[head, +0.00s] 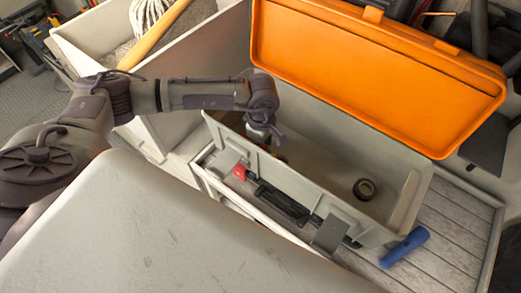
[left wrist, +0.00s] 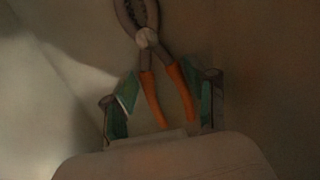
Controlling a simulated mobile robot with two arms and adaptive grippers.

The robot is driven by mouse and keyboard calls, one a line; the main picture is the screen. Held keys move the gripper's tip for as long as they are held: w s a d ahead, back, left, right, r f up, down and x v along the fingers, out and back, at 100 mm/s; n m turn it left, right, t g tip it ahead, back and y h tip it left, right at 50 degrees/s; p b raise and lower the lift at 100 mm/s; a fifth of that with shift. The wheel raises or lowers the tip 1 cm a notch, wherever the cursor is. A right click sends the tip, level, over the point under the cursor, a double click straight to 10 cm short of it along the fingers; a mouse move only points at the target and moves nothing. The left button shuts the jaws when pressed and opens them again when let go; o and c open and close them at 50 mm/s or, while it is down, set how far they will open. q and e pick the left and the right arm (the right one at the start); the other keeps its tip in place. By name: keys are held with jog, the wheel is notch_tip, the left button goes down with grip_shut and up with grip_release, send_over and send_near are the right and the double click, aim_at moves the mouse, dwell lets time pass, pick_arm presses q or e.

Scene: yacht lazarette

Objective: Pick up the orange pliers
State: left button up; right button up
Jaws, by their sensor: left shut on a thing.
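The orange pliers (left wrist: 172,82) show in the left wrist view with two orange handles, a pale pivot and dark jaws pointing up the picture. My left gripper (left wrist: 162,95) has its green-padded fingers on either side of the handles and is shut on them. In the head view my left gripper (head: 268,135) reaches down into the left end of the grey toolbox (head: 290,180). I cannot make out the pliers there; the gripper and the box hide them. My right gripper is in neither view.
The toolbox's orange lid (head: 375,75) stands open behind it. A dark roll (head: 365,189) lies inside the box at the right. A blue cylindrical thing (head: 405,247) lies on the slatted boards (head: 460,235). An open white locker (head: 200,55) is at the back left.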

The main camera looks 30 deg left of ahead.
pick_arm(q)
jog(key=shift+c, duration=0.6)
jog(key=shift+r, duration=0.1)
